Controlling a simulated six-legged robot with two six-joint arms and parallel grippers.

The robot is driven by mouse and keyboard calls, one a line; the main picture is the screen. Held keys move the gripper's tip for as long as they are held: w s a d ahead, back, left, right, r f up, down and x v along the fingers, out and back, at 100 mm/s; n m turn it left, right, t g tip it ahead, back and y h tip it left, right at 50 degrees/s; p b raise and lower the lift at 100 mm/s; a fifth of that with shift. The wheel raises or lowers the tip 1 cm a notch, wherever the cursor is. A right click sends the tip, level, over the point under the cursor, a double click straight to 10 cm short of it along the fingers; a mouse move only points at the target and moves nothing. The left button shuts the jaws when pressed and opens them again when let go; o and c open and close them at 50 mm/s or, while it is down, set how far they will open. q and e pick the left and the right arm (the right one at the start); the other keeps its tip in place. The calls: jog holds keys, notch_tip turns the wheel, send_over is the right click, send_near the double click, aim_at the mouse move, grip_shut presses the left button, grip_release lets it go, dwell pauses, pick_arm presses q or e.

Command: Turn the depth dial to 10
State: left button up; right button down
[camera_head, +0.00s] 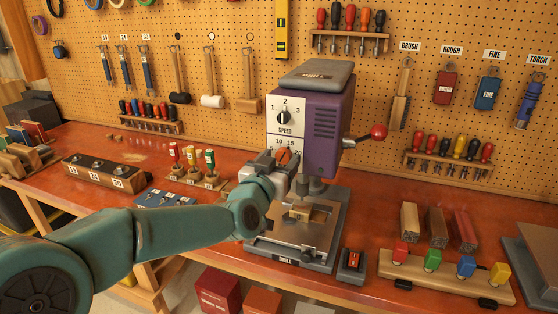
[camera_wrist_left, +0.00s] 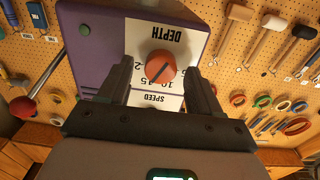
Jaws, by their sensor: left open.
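The purple drill press (camera_head: 322,130) stands at the middle of the bench. Its orange depth dial (camera_head: 283,155) sits low on the white front plate, partly hidden by my gripper in the head view. The wrist view shows the dial (camera_wrist_left: 157,66) upside down, with a dark line on its face; I cannot tell which number it marks. The 10 and 15 show beside it. My left gripper (camera_head: 279,163) is open in front of the plate. In the wrist view its fingers (camera_wrist_left: 160,76) stand on either side of the dial, with gaps. My right gripper is not in view.
The black speed dial (camera_head: 284,117) is just above the depth dial. A lever with a red knob (camera_head: 379,132) sticks out at the press's right. A small wooden block (camera_head: 301,212) lies on the press table.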

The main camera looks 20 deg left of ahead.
pick_arm(q)
jog(key=c, duration=1)
jog(key=shift+f+n+b, duration=0.2)
jog(key=shift+n+b, duration=0.3)
jog(key=shift+b, duration=0.4)
jog(key=shift+c, duration=0.2)
jog(key=n+b, duration=0.3)
jog(key=shift+f+b, duration=0.1)
jog(key=shift+b, duration=0.2)
jog(key=n+b, duration=0.1)
jog(key=n, duration=0.1)
jog(key=shift+n+b, duration=0.4)
jog(key=shift+r+n+b, duration=0.2)
jog(key=shift+n+b, duration=0.6)
jog(key=shift+n, duration=0.7)
jog(key=o, duration=1)
jog(key=shift+a, duration=0.1)
jog(key=shift+o, duration=0.2)
